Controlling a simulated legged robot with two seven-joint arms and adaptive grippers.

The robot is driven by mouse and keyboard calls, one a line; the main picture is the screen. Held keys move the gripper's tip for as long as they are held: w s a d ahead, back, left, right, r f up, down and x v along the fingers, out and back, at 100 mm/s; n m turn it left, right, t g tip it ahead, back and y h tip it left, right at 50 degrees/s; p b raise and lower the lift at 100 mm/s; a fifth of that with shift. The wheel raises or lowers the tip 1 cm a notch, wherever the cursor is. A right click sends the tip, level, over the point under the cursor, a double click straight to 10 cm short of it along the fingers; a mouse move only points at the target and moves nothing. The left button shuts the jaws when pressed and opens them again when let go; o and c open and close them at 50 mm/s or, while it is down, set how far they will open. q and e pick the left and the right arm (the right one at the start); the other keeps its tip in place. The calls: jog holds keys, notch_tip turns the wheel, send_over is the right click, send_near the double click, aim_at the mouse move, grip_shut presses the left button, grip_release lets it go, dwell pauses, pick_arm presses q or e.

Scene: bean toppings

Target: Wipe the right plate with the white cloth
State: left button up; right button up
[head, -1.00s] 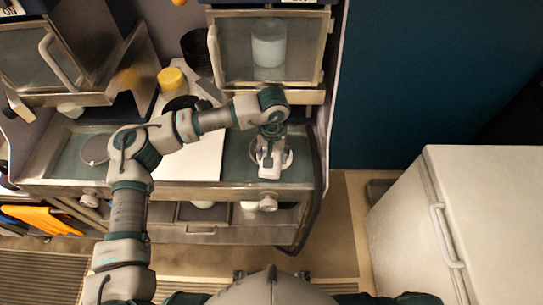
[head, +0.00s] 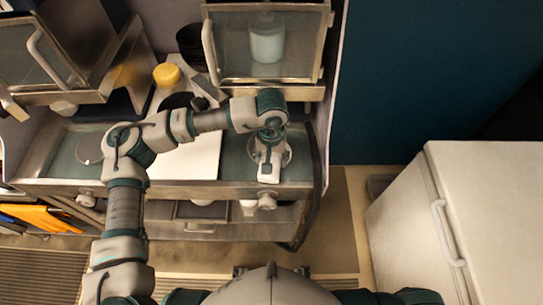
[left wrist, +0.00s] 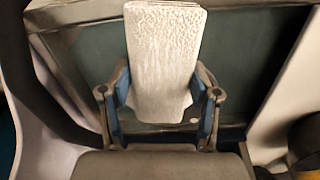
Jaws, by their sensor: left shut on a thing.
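The white cloth (left wrist: 165,60) stands between the blue-padded fingers of my left gripper (left wrist: 160,105) in the left wrist view, and the fingers are shut on it. In the head view my left gripper (head: 268,168) points down over the right plate (head: 287,153), a round grey dish on the right part of the counter. The gripper and cloth cover most of this plate, so I cannot tell whether the cloth touches it. Another round plate (head: 90,148) lies on the left part of the counter. My right gripper is out of view.
A white board (head: 190,155) lies between the plates. A yellow-lidded jar (head: 167,75) and dark bowls (head: 192,45) stand behind it. A glass-fronted cabinet door (head: 235,50) hangs above the right plate. A white fridge-like cabinet (head: 485,215) stands at the right.

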pick_arm(q)
jog(key=shift+w+f+b, duration=0.1)
jog(key=shift+w+b, duration=0.35)
jog(key=shift+w, duration=0.3)
jog(key=shift+w+r, duration=0.25)
jog(key=shift+w, duration=0.25)
jog(key=shift+w+a+r, duration=0.1)
jog(key=shift+a+r, duration=0.05)
jog(key=shift+r, duration=0.05)
jog(key=shift+s+d+f+b, duration=0.2)
jog(key=shift+s+b, duration=0.2)
jog(key=shift+s, duration=0.2)
jog(key=shift+s+a+f, duration=0.1)
jog(key=shift+s+f, duration=0.05)
jog(key=shift+s, duration=0.6)
